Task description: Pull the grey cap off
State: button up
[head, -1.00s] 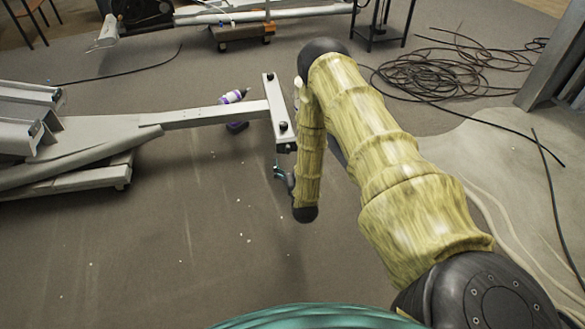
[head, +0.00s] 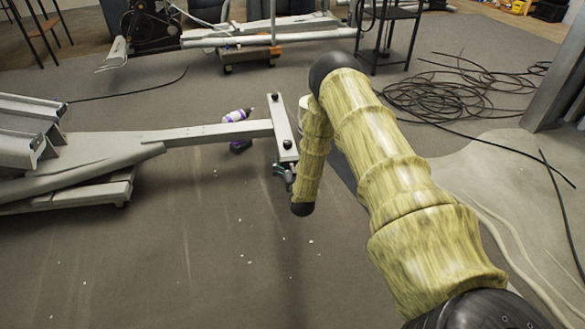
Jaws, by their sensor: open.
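The pale grey crossbar (head: 282,122) of the elliptical frame lies at the centre of the head view, with a dark knob near each end. The grey cap cannot be told apart clearly; the crossbar's near end sits close to my gripper. My gripper (head: 283,172) shows as a small dark and teal shape just below that near end. It is open, and its fingers are partly hidden by my yellow-sleeved arm. I cannot tell whether it touches the bar.
A purple and white bottle (head: 237,116) stands behind the frame's long beam (head: 205,133). Black cable (head: 440,92) lies coiled at the back right. A dark stand (head: 388,40) is at the back. The floor in front is mostly clear, with small white bits.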

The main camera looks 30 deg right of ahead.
jog(key=shift+w, duration=0.1)
jog(key=c, duration=1.8)
jog(key=shift+p+v, duration=1.95)
jog(key=shift+v, duration=2.15)
jog(key=shift+d, duration=0.1)
